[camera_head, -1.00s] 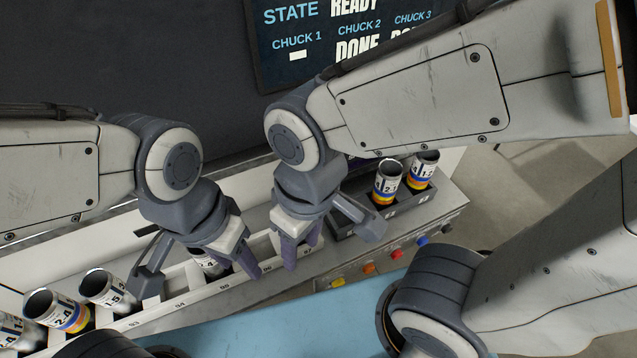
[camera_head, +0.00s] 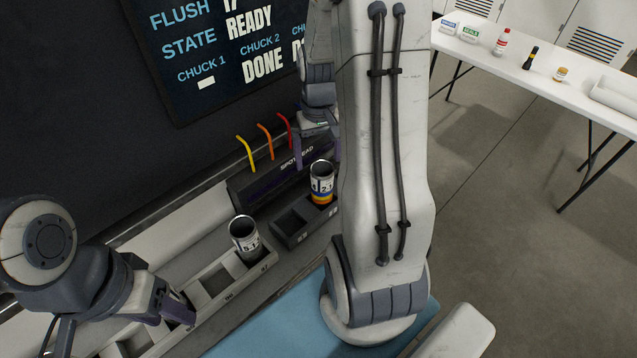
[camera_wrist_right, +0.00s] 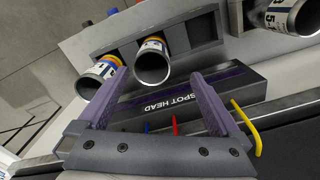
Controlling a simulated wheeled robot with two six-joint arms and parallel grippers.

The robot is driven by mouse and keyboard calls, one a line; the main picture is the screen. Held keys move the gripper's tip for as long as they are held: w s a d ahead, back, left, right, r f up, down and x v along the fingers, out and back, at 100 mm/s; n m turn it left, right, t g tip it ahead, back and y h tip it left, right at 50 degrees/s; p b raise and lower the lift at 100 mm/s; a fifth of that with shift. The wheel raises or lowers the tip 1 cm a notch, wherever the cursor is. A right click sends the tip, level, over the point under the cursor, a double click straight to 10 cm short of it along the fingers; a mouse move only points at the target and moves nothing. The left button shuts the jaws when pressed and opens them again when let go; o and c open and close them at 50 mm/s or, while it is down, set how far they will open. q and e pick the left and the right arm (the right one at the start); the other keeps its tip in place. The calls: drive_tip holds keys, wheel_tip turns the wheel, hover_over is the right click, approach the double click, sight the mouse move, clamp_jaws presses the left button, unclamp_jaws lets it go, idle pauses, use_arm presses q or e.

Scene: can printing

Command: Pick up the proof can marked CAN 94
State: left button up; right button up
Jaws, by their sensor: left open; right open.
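I cannot read a CAN 94 mark on any can. A white-labelled can (camera_head: 244,240) stands upright in the long rack (camera_head: 215,284). A can with blue and yellow bands (camera_head: 321,184) stands in the dark chuck block (camera_head: 291,226). In the right wrist view, two cans stand in that block, a nearer one (camera_wrist_right: 152,66) and one to its left (camera_wrist_right: 97,76). My right gripper (camera_head: 318,150) is open, behind the chuck block and partly hidden by my arm. Its fingers (camera_wrist_right: 154,78) look empty. My left gripper (camera_head: 176,308) is open over the rack's left part, apart from the visible cans.
The spot head (camera_head: 290,165) with yellow, orange and red tubes stands behind the chuck block. A screen (camera_head: 230,50) hangs on the dark wall, reading READY. The block's left slot is empty. A white table (camera_head: 590,90) with small bottles stands at the far right.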

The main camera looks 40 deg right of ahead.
sight(323, 170)
drive_tip(key=f, duration=0.2)
drive_tip(key=d+f, duration=0.1)
drive_tip(key=f, duration=0.2)
drive_tip(key=shift+s+f+p, duration=0.1)
drive_tip(key=shift+s+p, duration=0.05)
drive_tip(key=shift+p, duration=0.2)
drive_tip(key=f, duration=0.1)
drive_tip(key=f+p, duration=0.1)
drive_tip(key=f, duration=0.1)
drive_tip(key=f+p, duration=0.1)
drive_tip(key=f, duration=0.1)
drive_tip(key=shift+w+d, duration=0.2)
drive_tip(key=shift+w, duration=0.05)
drive_tip(key=shift+f, duration=0.3)
drive_tip(key=c, duration=1.3)
drive_tip(key=shift+r, duration=0.15)
